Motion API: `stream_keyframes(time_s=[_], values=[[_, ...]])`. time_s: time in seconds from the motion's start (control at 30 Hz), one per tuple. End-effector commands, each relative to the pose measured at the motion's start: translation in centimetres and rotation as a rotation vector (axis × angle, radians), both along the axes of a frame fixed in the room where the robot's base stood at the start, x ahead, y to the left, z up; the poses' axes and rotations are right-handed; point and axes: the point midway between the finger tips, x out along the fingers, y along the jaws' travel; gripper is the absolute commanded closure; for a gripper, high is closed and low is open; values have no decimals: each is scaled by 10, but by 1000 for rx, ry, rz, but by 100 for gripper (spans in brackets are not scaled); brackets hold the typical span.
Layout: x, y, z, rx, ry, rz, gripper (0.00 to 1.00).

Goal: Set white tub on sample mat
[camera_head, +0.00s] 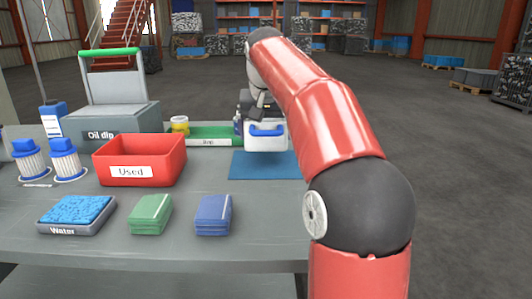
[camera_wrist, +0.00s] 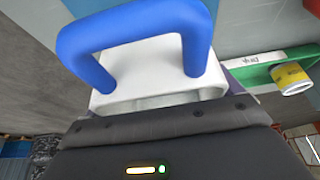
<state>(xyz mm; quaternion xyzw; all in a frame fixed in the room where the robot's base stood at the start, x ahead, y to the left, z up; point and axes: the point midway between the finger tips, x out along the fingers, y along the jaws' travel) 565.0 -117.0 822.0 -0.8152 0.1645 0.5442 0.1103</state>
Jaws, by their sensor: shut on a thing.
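The white tub (camera_head: 266,140) with a blue handle is at the back of the blue sample mat (camera_head: 264,168) in the head view. It looks upright; I cannot tell whether its base touches the mat or hangs just above it. My gripper (camera_head: 262,114) is at the tub's top from behind, shut on it. In the wrist view the white tub (camera_wrist: 150,72) and its blue arched handle fill the upper middle, close against the dark gripper body. The fingertips are hidden there.
A green drip tray (camera_head: 215,134) with a yellow tin (camera_head: 180,125) lies left of the tub. A red "Used" bin (camera_head: 140,160), a water tray (camera_head: 76,213), a green block (camera_head: 150,213) and a blue block (camera_head: 213,213) stand further left and in front. The mat's front is clear.

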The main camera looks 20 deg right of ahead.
Motion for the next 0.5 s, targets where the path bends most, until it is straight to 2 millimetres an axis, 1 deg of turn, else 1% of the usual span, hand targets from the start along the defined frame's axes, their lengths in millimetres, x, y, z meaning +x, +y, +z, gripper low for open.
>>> stream_keyframes(time_s=[0.2,0.27,0.33,0.5], values=[[-1,0,-30,0,0,-1,38],[-1,0,-36,0,0,0,38],[-1,0,-39,0,-1,0,38],[0,0,-38,-1,-2,0,38]])
